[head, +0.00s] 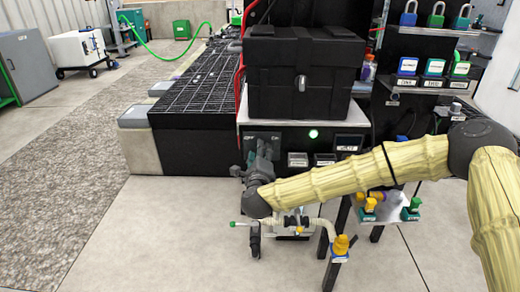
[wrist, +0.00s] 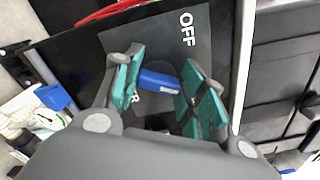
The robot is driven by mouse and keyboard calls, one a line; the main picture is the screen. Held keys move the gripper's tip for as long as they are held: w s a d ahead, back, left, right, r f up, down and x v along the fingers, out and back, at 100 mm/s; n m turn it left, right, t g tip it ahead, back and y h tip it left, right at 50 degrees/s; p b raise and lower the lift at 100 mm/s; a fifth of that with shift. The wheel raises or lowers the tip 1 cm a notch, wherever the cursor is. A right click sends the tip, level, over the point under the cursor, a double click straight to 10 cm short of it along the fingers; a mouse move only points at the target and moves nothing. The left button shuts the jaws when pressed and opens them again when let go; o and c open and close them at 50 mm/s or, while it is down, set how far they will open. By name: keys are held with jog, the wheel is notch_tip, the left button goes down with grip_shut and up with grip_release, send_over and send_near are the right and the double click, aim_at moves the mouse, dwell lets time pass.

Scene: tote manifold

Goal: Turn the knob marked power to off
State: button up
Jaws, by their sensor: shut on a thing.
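The blue knob (wrist: 158,82) sits on a dark grey plate (wrist: 150,38) in the wrist view. The word OFF (wrist: 187,29) is printed on that plate, above and right of the knob. My gripper (wrist: 160,85) has its teal pads on either side of the knob and is shut on it. The knob's long side lies roughly across the picture, between the pads. More white lettering by the left pad is partly hidden. In the head view my gripper (head: 260,158) is at the front panel, below the OFF and ON marks, and hides the knob.
A lit green lamp (head: 313,134) is on the panel right of my gripper. A black case (head: 300,80) stands above the panel. Below my gripper are a pipe and valves with a yellow fitting (head: 341,245). Padlocks (head: 435,15) stand on a shelf at right.

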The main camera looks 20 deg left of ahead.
jog(key=shift+f+n+p, duration=0.15)
jog(key=shift+n+p, duration=1.4)
jog(key=shift+n, duration=1)
jog(key=shift+f+n+p, duration=0.2)
jog(key=shift+n+p, duration=1.4)
jog(key=shift+n, duration=0.9)
jog(key=shift+f+n+p, duration=0.15)
jog(key=shift+n+p, duration=1.4)
jog(key=shift+n, duration=1)
jog(key=o, duration=1)
jog(key=shift+o, duration=0.2)
jog(key=v, duration=1.2)
